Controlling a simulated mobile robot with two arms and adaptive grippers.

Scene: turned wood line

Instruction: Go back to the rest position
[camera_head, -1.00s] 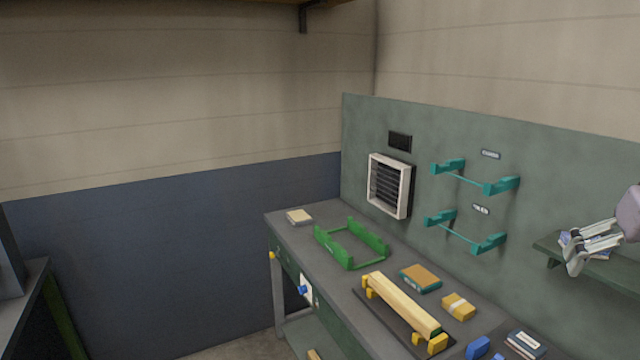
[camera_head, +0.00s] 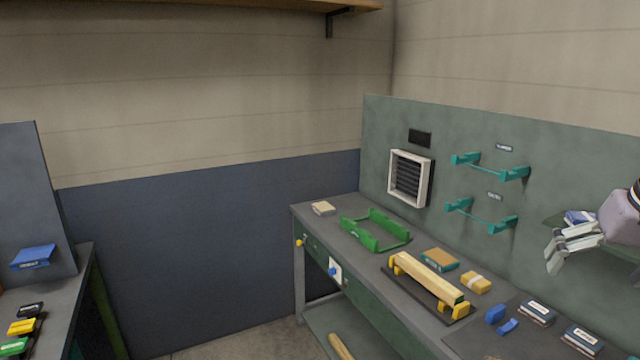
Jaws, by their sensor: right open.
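My right gripper (camera_head: 558,250) comes in from the right edge, in front of the small wall shelf. Its fingers are apart and nothing shows between them. It hangs in the air above the right part of the workbench (camera_head: 375,296), clear of the things on it. My left gripper is out of view.
On the bench are a green cradle (camera_head: 376,231), a wooden bar on yellow supports (camera_head: 428,279), small boxes (camera_head: 440,259) and blue pieces (camera_head: 496,313). Teal brackets (camera_head: 490,173) stick out from the panel. Another bench (camera_head: 60,300) stands at left. Open floor (camera_head: 240,345) lies between.

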